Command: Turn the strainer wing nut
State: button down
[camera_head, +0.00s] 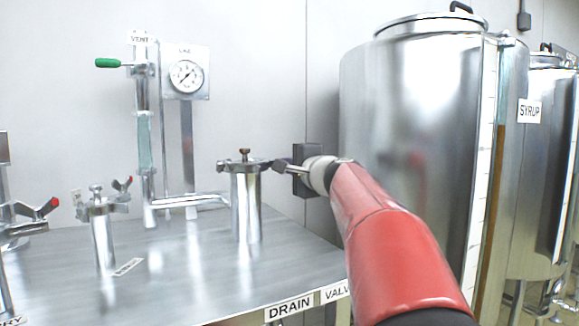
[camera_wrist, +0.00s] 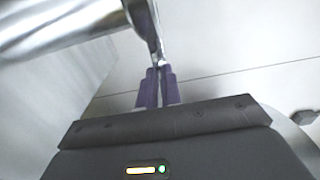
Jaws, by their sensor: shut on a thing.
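The strainer (camera_head: 247,210) is an upright steel cylinder on the steel table, with a flat lid and a small brown knob (camera_head: 244,152) on top. My gripper (camera_head: 276,164) reaches in from the right at the height of its lid. In the wrist view my gripper (camera_wrist: 157,72) is shut on a thin shiny metal piece, the strainer wing nut (camera_wrist: 151,38), at its fingertips. The strainer's steel body (camera_wrist: 55,28) fills the upper left of that view. In the head view the wing nut is mostly hidden by the fingers, and its turn angle cannot be told.
A vent pipe with a green-handled valve (camera_head: 108,63) and a gauge (camera_head: 186,76) stand behind. A smaller steel fitting (camera_head: 102,235) and red-tipped handles are at left. A large tank (camera_head: 405,130) stands close on the right. The table front (camera_head: 215,290) is clear.

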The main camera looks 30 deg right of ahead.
jog(key=shift+f+n+b, duration=0.15)
jog(key=shift+n+b, duration=0.15)
jog(key=shift+b, duration=0.2)
jog(key=n+b, duration=1.3)
jog(key=n, duration=0.5)
jog(key=shift+n, duration=0.3)
jog(key=c, duration=1.6)
grip_release()
